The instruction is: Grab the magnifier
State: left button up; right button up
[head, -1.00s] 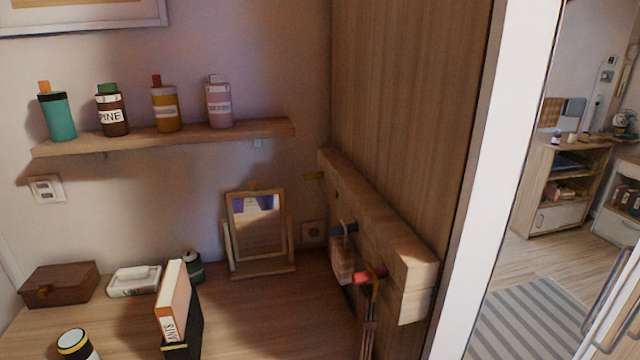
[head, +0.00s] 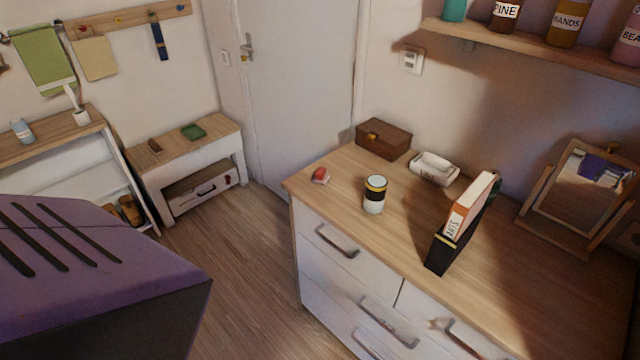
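I cannot make out a magnifier in the head view. The dresser (head: 330,200) has a wooden top with a small red object on a pale base (head: 320,176) near its left corner. A black holder (head: 441,252) with upright books (head: 468,207) stands further right. Neither of my grippers is in view.
A tilting mirror (head: 580,195) stands at the dresser's right, under a shelf (head: 540,50) of bottles. A white door (head: 300,80) is shut behind. A low bench (head: 190,160) and shelf unit (head: 60,140) stand at the left. The wooden floor (head: 240,270) between is clear.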

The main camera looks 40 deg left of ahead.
aim_at(375, 189)
jog(key=u, duration=0.75)
